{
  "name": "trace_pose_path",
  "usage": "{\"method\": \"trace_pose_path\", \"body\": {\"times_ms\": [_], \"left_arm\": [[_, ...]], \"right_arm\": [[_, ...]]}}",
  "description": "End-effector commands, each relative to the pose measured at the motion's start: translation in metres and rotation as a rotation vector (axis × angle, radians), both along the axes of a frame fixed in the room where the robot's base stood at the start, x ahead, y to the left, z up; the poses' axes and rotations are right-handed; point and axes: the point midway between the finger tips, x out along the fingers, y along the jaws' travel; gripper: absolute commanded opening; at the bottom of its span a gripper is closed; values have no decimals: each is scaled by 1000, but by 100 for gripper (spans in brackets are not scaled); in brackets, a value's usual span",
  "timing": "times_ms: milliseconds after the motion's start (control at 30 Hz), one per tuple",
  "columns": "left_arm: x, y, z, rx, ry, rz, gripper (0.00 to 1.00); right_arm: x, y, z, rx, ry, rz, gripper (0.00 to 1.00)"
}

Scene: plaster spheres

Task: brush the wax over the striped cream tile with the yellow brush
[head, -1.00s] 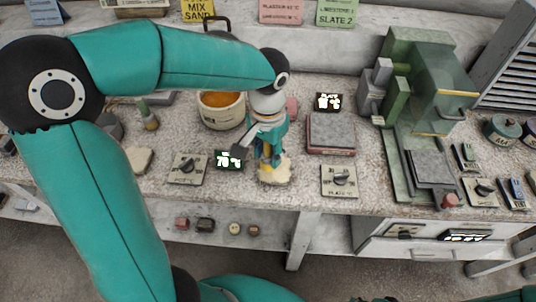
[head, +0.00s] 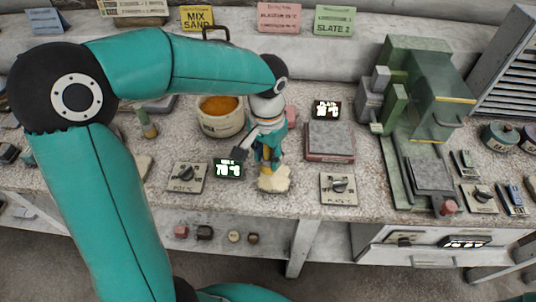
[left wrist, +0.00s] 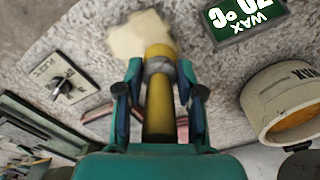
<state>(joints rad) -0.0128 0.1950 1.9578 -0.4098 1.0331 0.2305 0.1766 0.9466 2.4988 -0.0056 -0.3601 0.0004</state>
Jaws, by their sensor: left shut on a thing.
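My left gripper (head: 266,140) is shut on the yellow brush, which points down at the bench. In the left wrist view the yellow brush (left wrist: 159,108) lies between both fingers (left wrist: 160,88), with a grey band and a yellow head beyond them. A cream tile (head: 274,183) with an uneven outline lies under the brush head; it also shows in the left wrist view (left wrist: 133,40). The head overlaps the tile, but I cannot tell whether they touch. No stripes can be made out. The wax pot (head: 222,126), holding orange wax, stands behind and left. My right gripper is out of view.
A wax display (head: 228,168) and a dial plate (head: 187,177) lie left of the tile. A square plate block (head: 330,140) and another dial plate (head: 339,187) are at the right. A green machine (head: 425,90) stands further right. Another pale slab (head: 143,166) lies left, beside my arm.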

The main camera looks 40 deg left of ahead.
Motion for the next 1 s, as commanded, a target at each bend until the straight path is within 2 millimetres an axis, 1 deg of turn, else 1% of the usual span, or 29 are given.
{"method": "trace_pose_path", "body": {"times_ms": [400,467,1000], "left_arm": [[0,0,-10,0,0,0,2],[0,0,-8,0,0,0,2],[-16,-10,-8,0,0,0,2]], "right_arm": [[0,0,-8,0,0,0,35],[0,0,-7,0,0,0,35],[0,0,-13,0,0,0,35]]}}
